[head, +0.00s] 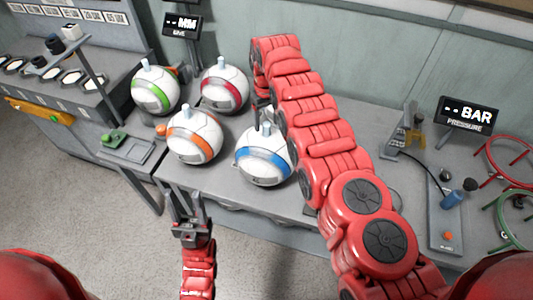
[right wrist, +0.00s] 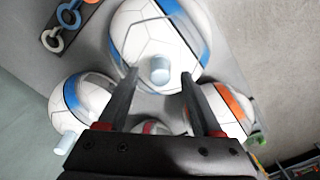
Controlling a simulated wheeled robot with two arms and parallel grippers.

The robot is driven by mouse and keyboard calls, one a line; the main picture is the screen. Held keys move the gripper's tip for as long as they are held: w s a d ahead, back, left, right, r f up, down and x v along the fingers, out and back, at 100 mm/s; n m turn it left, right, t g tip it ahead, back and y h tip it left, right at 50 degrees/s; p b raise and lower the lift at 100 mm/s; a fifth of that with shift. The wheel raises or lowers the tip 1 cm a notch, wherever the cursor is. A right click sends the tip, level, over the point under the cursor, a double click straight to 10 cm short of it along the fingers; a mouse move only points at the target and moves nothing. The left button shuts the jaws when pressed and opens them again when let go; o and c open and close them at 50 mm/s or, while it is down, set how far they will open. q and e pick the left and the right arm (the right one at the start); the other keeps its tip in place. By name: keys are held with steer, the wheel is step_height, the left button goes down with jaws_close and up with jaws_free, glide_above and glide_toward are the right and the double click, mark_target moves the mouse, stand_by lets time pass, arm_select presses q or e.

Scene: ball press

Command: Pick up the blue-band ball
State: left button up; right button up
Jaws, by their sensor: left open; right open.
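The blue-band ball (head: 263,165) is white with a grey stem on top and sits at the front of the table. In the right wrist view the ball (right wrist: 150,35) lies ahead of the fingers, its stem between the fingertips in the picture; I cannot tell if they touch. My right gripper (head: 263,112) points down just above this ball, open and empty; it also shows in the right wrist view (right wrist: 158,88). The arm hides part of the table behind it. My left gripper (head: 188,207) is open and empty, in front of the table's edge.
Close by stand an orange-band ball (head: 194,145), a red-band ball (head: 224,97) and a green-band ball (head: 155,97). Another blue-striped ball (right wrist: 72,112) shows in the right wrist view. A pressure display (head: 466,115) and coloured rings (head: 507,160) are at the right.

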steer(key=shift+s+f, duration=0.15)
steer(key=shift+f, duration=0.7)
steer(key=shift+w+f, duration=0.1)
steer(key=shift+w, duration=0.15)
steer(key=shift+c, duration=0.2)
steer(key=shift+s, duration=0.1)
jaws_close()
